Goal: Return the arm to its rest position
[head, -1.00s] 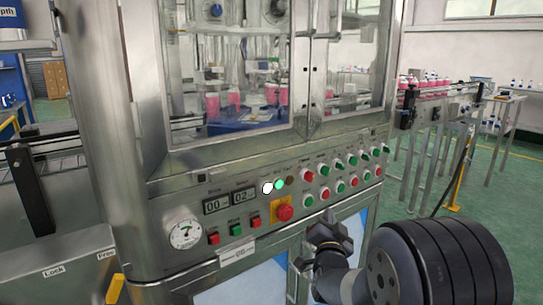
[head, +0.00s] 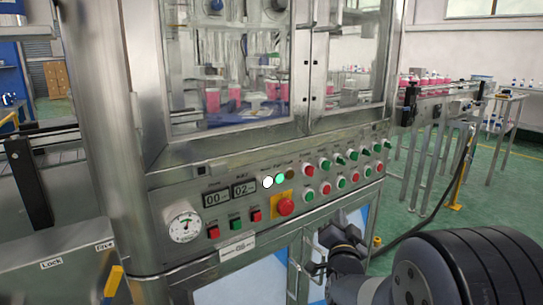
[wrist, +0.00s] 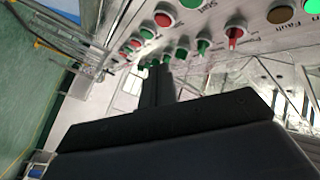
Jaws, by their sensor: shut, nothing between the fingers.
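My arm reaches in from the lower right of the head view, its large dark joint nearest the camera. My gripper (head: 316,269) is small and dark there, low in front of the cabinet doors and below the button panel (head: 222,207). In the wrist view my gripper (wrist: 160,70) shows as dark fingers close together, with nothing between them. The panel's red and green knobs lie beyond the fingertips there. I cannot tell the exact gap to the cabinet.
The steel crimping machine carries a red emergency button (head: 285,207), a round gauge (head: 184,224) and lit white and green lamps. Green floor is open there.

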